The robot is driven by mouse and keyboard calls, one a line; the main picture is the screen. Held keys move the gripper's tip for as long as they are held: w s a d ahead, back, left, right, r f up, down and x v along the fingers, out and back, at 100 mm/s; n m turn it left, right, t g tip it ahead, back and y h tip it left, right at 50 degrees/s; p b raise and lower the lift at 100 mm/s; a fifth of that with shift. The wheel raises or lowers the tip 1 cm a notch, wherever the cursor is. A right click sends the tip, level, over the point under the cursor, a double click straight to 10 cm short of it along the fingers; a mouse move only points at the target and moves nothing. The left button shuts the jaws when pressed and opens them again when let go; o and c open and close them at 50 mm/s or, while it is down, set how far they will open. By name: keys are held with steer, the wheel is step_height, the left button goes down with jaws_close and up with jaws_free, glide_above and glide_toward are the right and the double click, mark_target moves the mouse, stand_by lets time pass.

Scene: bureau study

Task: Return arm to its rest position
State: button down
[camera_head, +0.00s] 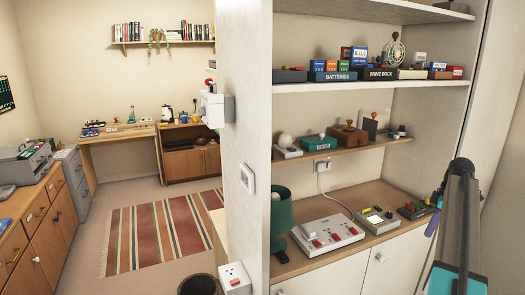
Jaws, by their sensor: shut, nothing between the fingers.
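My arm (459,220) stands at the right edge of the head view. It shows as a dark upright link with a rounded top and a teal part low down. It is in front of the white cabinet and the right end of the shelf unit's counter. A small purple and dark piece shows just left of the link; I cannot tell what it is. I cannot make out the fingers of my gripper in this view.
A shelf unit with a wooden counter (330,262) stands close by, holding a power strip (326,233) and small devices. A wall end with a thermostat (247,178) divides the room. Beyond are a striped rug (158,232), desk (118,134) and left-hand cabinets (45,235).

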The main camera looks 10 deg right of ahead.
steer(key=w+a+f+m+g, duration=0.1)
steer(key=a+f+m+g, duration=0.1)
steer(key=a+f, duration=1.55)
steer(key=s+a+f+m+g, duration=0.1)
steer(key=s+a+f, duration=0.2)
steer(key=a+f, duration=0.45)
steer(key=s+a+f+m+b, duration=0.1)
steer(key=s+a+f, duration=0.3)
steer(key=a+f, duration=0.4)
steer(key=s+a+f+m+g, duration=0.1)
steer(key=s+a+f, duration=0.2)
steer(key=a+f, duration=0.45)
steer(key=s+a+f+m+g, duration=0.1)
steer(key=s+a+f, duration=0.3)
steer(key=s, duration=0.5)
steer(key=s+a+f+m+g, duration=0.1)
steer(key=s+a+f, duration=0.4)
steer(key=s, duration=0.4)
steer(key=s+a+f+m+g+h+b, duration=0.1)
steer(key=s+a+f, duration=0.4)
steer(key=s, duration=0.4)
steer(key=shift+a+m, duration=0.3)
steer(key=shift+a, duration=0.05)
steer(key=shift+r, duration=0.1)
